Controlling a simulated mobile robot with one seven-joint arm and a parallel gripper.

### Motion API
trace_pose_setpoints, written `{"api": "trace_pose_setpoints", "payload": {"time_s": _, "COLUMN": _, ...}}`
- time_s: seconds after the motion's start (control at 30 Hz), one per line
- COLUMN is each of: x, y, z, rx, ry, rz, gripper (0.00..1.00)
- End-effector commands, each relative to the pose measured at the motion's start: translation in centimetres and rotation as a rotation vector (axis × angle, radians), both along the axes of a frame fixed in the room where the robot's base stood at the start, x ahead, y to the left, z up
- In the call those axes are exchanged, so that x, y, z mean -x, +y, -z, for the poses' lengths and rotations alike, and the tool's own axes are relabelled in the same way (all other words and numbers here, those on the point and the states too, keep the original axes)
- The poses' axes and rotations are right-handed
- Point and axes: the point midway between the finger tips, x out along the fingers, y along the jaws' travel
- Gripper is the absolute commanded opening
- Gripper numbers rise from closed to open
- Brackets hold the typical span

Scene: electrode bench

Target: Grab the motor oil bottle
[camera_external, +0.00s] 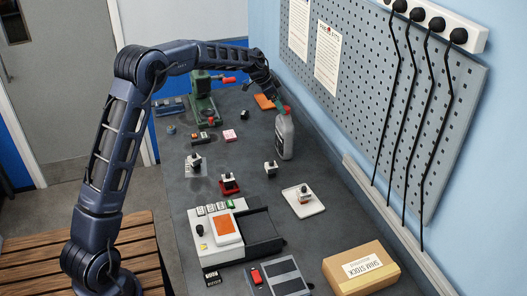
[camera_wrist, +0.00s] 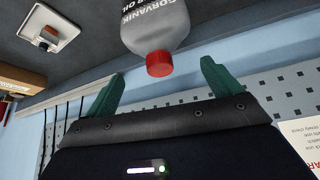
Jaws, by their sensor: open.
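The motor oil bottle (camera_external: 284,136) is grey with a red cap and stands upright on the dark bench near the wall. In the wrist view the bottle (camera_wrist: 156,22) shows at the top centre, its red cap (camera_wrist: 159,63) pointing toward my gripper. My gripper (camera_wrist: 158,82) is open, with one green finger on either side of the cap's line and nothing between them. In the external view my gripper (camera_external: 277,95) is just above and behind the bottle's cap. The bottle's base is out of the wrist view.
A pegboard (camera_external: 400,80) with hanging black cables runs along the right wall. A green machine (camera_external: 202,100) stands at the bench's far end. A white tray (camera_external: 303,208) with a small part, a cardboard box (camera_external: 360,276) and a grey-white device (camera_external: 215,240) lie nearer. Bench around the bottle is mostly clear.

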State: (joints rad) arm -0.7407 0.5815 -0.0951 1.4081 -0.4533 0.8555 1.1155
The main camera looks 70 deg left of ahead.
Motion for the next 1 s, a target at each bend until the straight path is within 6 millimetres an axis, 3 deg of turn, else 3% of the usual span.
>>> {"api": "trace_pose_setpoints", "payload": {"time_s": 0.63, "x": -3.5, "y": -1.2, "z": 5.5, "rx": 0.000, "ry": 0.000, "rz": 0.000, "gripper": 0.90}}
{"api": "trace_pose_setpoints", "payload": {"time_s": 0.9, "x": -3.7, "y": -1.2, "z": 5.8, "rx": -0.001, "ry": -0.001, "rz": 0.000, "gripper": 0.90}}
{"api": "trace_pose_setpoints", "payload": {"time_s": 1.0, "x": -3.7, "y": -1.2, "z": 5.8, "rx": -0.001, "ry": -0.001, "rz": 0.000, "gripper": 0.70}}
